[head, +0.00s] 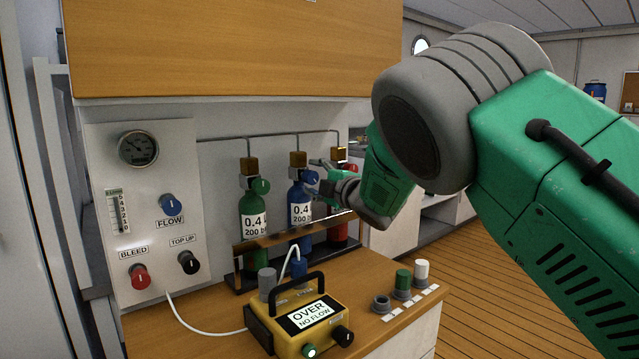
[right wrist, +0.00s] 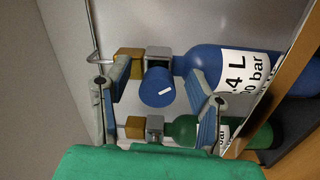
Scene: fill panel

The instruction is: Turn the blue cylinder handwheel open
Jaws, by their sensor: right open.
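The blue cylinder (head: 300,236) stands upright in the rack between a green and a red one, with a white label. Its blue handwheel (head: 311,177) faces out from the valve near the top. My right gripper (head: 317,178) is open around the handwheel, with a gap visible on both sides in the right wrist view (right wrist: 161,84). Whether a finger touches anything is unclear. My left gripper is not in view.
The green cylinder (head: 253,220) stands close on the left, the red one (head: 338,232) on the right, partly hidden by my arm. A wooden rail (head: 270,241) crosses the cylinders. A yellow meter (head: 308,325) sits on the bench in front. A gauge panel (head: 188,140) is at left.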

